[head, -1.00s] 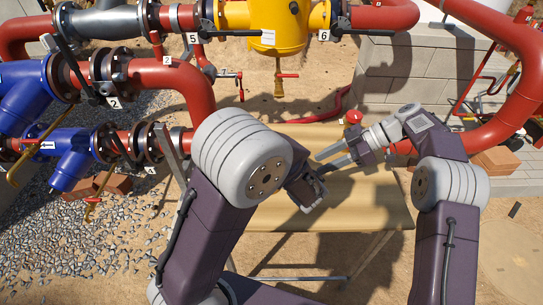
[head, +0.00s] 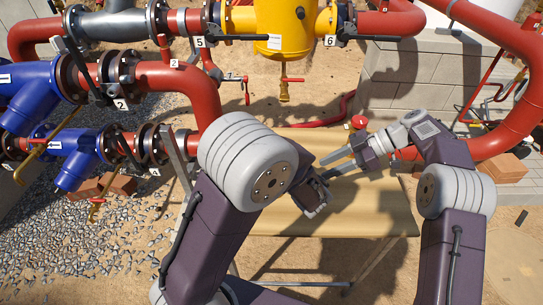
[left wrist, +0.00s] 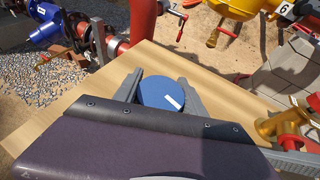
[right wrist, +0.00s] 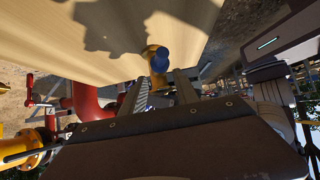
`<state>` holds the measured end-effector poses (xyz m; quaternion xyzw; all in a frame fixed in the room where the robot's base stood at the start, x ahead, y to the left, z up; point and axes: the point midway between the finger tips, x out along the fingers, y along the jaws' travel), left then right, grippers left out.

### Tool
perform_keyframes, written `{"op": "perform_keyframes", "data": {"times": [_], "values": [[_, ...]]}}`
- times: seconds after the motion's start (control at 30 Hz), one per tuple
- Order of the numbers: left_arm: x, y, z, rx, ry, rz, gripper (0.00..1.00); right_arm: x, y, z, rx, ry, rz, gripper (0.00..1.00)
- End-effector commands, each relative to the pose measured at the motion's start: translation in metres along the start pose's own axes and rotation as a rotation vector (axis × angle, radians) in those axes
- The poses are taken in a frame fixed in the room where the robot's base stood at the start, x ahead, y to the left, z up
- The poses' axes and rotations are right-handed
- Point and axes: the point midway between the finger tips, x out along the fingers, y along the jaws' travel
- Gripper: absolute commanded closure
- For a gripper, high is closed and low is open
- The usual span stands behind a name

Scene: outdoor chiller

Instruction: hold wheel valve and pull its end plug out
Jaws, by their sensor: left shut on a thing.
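A blue round piece (left wrist: 160,92) with a white mark sits between the fingers of my left gripper (left wrist: 158,88), which is shut on it. I cannot tell what joins its underside. A brass valve (left wrist: 272,126) with a red wheel stands to the right in the left wrist view; in the head view its red wheel (head: 358,121) shows behind my right gripper (head: 338,158). My left gripper (head: 316,194) is below and left of the right one, partly hidden by its arm. In the right wrist view the right fingers (right wrist: 160,82) are apart, and a blue-and-brass piece (right wrist: 161,64) lies just past their tips.
The tan tabletop (head: 375,205) lies under both grippers, bare at its front right. Red pipes (head: 196,95), blue fittings (head: 75,165) and a yellow tank (head: 280,30) stand behind. A block wall (head: 410,85) is at the back right, gravel (head: 60,240) at the left.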

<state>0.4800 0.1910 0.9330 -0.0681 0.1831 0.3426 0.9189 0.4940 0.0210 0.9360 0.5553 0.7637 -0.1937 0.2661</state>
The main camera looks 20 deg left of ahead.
Motion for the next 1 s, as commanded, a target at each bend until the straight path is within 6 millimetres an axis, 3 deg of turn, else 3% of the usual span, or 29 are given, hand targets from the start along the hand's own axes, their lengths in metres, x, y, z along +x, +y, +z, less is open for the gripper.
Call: {"op": "perform_keyframes", "data": {"times": [0.47,0.5,0.57,0.63,0.7,0.83,1.0], "values": [[0.000,0.000,0.000,0.000,-0.001,0.000,1.00,0.000,0.000,0.000,0.000,0.000,0.000,0.64],[0.000,0.000,0.000,0.000,-0.001,0.000,1.00,0.000,0.000,0.000,0.002,0.000,0.000,0.53],[0.000,0.000,0.000,0.000,-0.001,0.000,1.00,0.000,-0.001,-0.001,0.032,0.005,-0.002,0.47],[0.000,0.000,0.000,0.000,-0.001,0.000,1.00,0.006,-0.006,-0.014,0.159,0.087,-0.027,0.47],[0.000,0.000,0.000,0.000,-0.001,0.000,1.00,0.021,-0.019,-0.014,0.423,0.264,-0.095,0.47],[0.000,0.000,0.001,0.000,-0.001,0.000,1.00,0.026,-0.028,0.031,0.914,0.607,-0.163,0.47],[0.000,0.000,0.001,-0.001,-0.001,-0.001,1.00,0.022,-0.033,0.073,1.082,0.734,-0.141,0.47]]}}
